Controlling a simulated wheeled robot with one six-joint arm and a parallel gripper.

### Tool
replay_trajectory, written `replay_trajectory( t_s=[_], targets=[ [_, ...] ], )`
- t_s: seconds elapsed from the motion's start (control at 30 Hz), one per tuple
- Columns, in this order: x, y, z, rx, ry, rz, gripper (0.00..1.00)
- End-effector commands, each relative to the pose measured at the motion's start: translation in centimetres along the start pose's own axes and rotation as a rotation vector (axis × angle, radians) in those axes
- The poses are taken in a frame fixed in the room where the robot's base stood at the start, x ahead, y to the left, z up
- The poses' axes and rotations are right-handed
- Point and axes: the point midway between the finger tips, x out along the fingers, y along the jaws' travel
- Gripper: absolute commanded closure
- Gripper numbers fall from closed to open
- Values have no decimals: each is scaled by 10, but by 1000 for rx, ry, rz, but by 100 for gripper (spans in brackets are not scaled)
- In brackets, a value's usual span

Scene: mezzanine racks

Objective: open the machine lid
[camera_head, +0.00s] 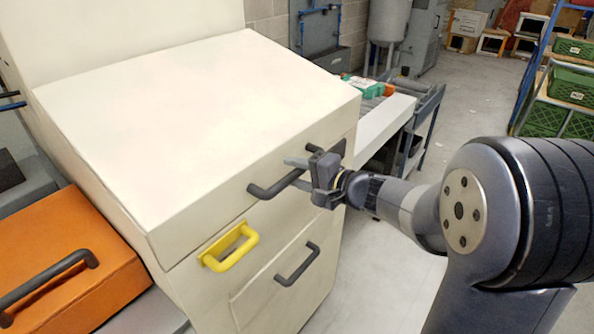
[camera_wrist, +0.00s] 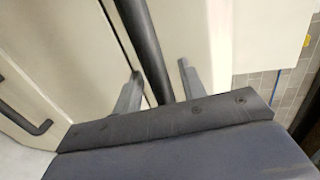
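The machine lid (camera_head: 190,110) is a large cream slanted cover in the head view, and it lies shut on the cream machine body. A dark bar handle (camera_head: 270,187) runs along its front face. My gripper (camera_head: 299,156) is at this handle, coming from the right. In the wrist view the handle bar (camera_wrist: 146,45) passes between the two grey fingers of my gripper (camera_wrist: 158,78). The fingers stand apart, with a gap showing beside the bar. My gripper hides part of the handle in the head view.
Below the lid are a yellow handle (camera_head: 230,247) and a panel with a dark handle (camera_head: 297,264). An orange box (camera_head: 65,255) with a dark handle stands at left. A roller bench (camera_head: 385,125) is behind. Green crates (camera_head: 570,87) sit at right. Floor is clear in front.

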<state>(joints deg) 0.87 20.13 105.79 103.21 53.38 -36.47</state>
Motion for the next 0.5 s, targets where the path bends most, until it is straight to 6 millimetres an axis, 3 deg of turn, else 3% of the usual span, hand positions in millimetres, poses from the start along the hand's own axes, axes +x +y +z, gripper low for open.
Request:
replay_trajectory(
  t_s=[0.27,0.5],
  targets=[
    [1,0,0,0,0,0,62],
    [1,0,0,0,0,0,81]
  ],
)
